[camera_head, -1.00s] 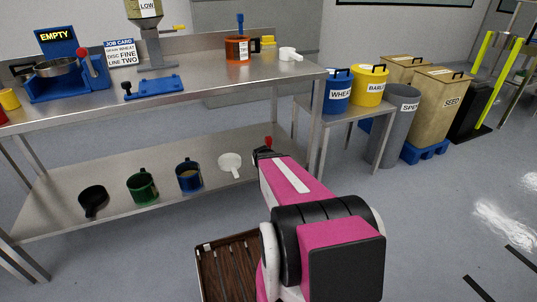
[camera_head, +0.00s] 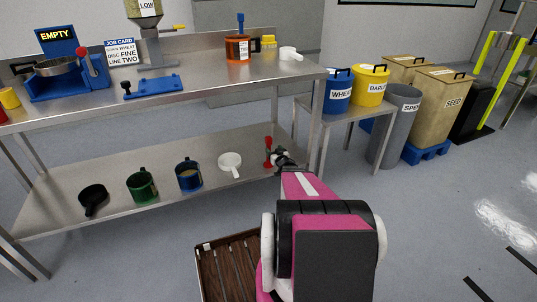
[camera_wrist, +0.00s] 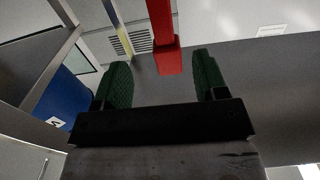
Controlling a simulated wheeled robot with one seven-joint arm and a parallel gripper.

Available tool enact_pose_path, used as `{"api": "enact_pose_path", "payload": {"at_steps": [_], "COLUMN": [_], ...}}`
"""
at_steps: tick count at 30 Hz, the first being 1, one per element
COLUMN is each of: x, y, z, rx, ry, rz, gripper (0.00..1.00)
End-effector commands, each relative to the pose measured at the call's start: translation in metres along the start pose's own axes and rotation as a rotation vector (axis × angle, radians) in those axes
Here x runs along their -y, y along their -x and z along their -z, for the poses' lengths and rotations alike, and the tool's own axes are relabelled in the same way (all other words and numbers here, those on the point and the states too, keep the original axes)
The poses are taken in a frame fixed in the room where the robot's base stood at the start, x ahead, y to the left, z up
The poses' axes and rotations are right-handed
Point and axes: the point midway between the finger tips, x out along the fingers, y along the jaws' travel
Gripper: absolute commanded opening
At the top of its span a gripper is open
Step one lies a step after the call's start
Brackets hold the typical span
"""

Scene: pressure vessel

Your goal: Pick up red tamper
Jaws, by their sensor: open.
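The red tamper (camera_head: 267,150) stands upright at the right end of the steel bench's lower shelf (camera_head: 215,187). My gripper (camera_head: 281,157) is just to its right at about the same height. In the wrist view the tamper's red shaft (camera_wrist: 160,25) with a thicker block comes in from the top, in line with the gap between my open green-padded fingers (camera_wrist: 160,80). The fingers are apart from it on both sides, and nothing is gripped. I cannot tell how deep the tamper is between them.
On the same shelf stand a white cup (camera_head: 230,164), a blue mug (camera_head: 189,175), a green mug (camera_head: 142,185) and a black cup (camera_head: 93,200). The bench top (camera_head: 215,88) is above, and a bench leg (camera_head: 318,130) stands close to the right. A brown slatted tray (camera_head: 228,270) is below.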

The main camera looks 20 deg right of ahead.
Motion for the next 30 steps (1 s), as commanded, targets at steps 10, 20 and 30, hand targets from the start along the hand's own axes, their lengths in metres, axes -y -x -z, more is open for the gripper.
{"api": "enact_pose_path", "payload": {"at_steps": [10,20,30], "x": [0.001,0.006,0.006], "y": [-0.036,-0.079,-0.083], "z": [0.000,0.002,0.003], "rx": [0.001,0.000,0.002], "ry": [0.001,0.000,0.000], "rz": [-0.001,-0.001,-0.002], "gripper": [0.66,0.66,0.50]}}
